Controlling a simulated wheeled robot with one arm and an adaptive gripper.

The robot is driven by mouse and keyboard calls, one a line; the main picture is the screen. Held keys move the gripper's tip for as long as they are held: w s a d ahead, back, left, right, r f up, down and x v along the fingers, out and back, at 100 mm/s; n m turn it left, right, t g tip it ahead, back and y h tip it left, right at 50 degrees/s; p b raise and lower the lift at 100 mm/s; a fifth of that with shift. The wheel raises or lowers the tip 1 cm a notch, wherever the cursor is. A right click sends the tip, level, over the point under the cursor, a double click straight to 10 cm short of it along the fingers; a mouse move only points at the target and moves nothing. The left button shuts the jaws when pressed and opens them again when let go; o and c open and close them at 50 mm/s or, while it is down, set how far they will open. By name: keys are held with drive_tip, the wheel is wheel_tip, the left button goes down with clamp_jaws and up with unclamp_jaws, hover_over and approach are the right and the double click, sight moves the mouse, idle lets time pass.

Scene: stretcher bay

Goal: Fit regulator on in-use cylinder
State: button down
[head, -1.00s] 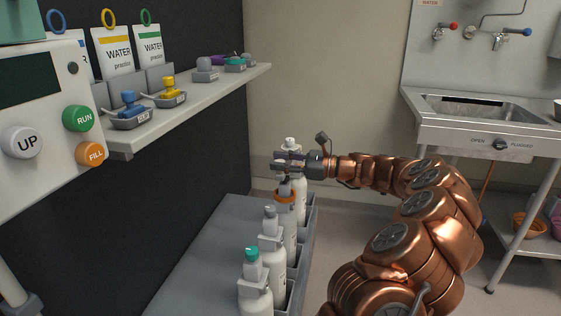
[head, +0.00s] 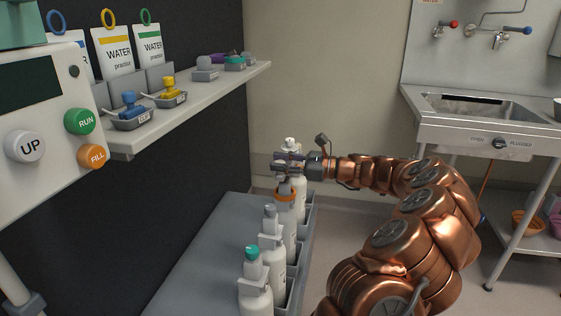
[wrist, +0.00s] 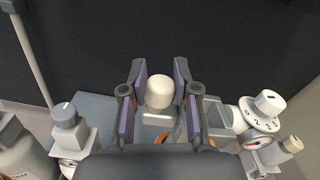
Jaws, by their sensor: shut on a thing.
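The regulator shows a white numbered dial (wrist: 262,112) and a grey body (wrist: 196,122) in the wrist view. A cream knob (wrist: 160,92) stands between the two fingers. My gripper (head: 287,161) is shut on the regulator, over the cylinder with the orange collar (head: 285,195) in the rack. The regulator's dial (head: 290,143) shows just beyond the fingers in the head view. That cylinder's grey valve (head: 285,187) is directly beneath, mostly hidden in both views. I cannot tell whether the regulator touches the valve.
The grey rack (head: 205,255) also holds a teal-topped cylinder (head: 255,285), a grey-topped one (head: 271,240) and a white one (head: 299,180) behind the gripper. A shelf (head: 190,115) with small trays is upper left. A sink (head: 490,115) stands at right.

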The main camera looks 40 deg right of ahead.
sight(281, 173)
drive_tip(key=shift+f, duration=1.8)
drive_tip(key=shift+f, duration=2.05)
idle(2.0)
drive_tip(key=c, duration=0.8)
unclamp_jaws()
drive_tip(key=shift+o, duration=0.2)
drive_tip(key=o, duration=0.5)
drive_tip(key=shift+c, duration=0.2)
drive_tip(key=shift+s, duration=0.15)
